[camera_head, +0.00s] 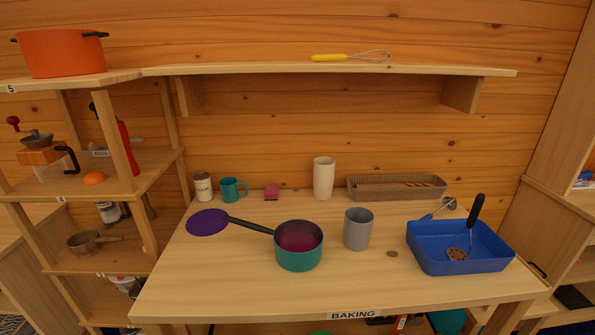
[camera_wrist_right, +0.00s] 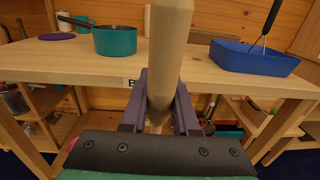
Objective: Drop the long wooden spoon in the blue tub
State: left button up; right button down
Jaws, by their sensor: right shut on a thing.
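My right gripper (camera_wrist_right: 161,112) shows in the right wrist view, shut on a long pale wooden rod (camera_wrist_right: 170,45), which I take to be the long wooden spoon. It stands roughly upright between the fingers, in front of the table's front edge; no spoon bowl shows. The blue tub (camera_head: 462,267) sits on the table's right side in the head view, with a black-handled masher (camera_head: 474,212) leaning in it. The tub also shows in the right wrist view (camera_wrist_right: 252,61), to the right of the held rod. Neither gripper shows in the head view.
The table (camera_head: 200,285) also bears a teal pot (camera_head: 298,258) with its handle pointing left, a grey cup (camera_head: 358,230), a purple disc (camera_head: 207,222), a long basket (camera_head: 397,192) and a cream tumbler (camera_head: 324,178). A wall shelf (camera_head: 250,70) overhangs the back. The table's front strip is clear.

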aim_at(440, 247)
jog(key=l+u, duration=0.2)
jog(key=l, duration=0.25)
jog(key=k+l+u, duration=0.2)
jog(key=l, duration=0.3)
jog(key=l+u, duration=0.15)
jog(key=l, duration=0.3)
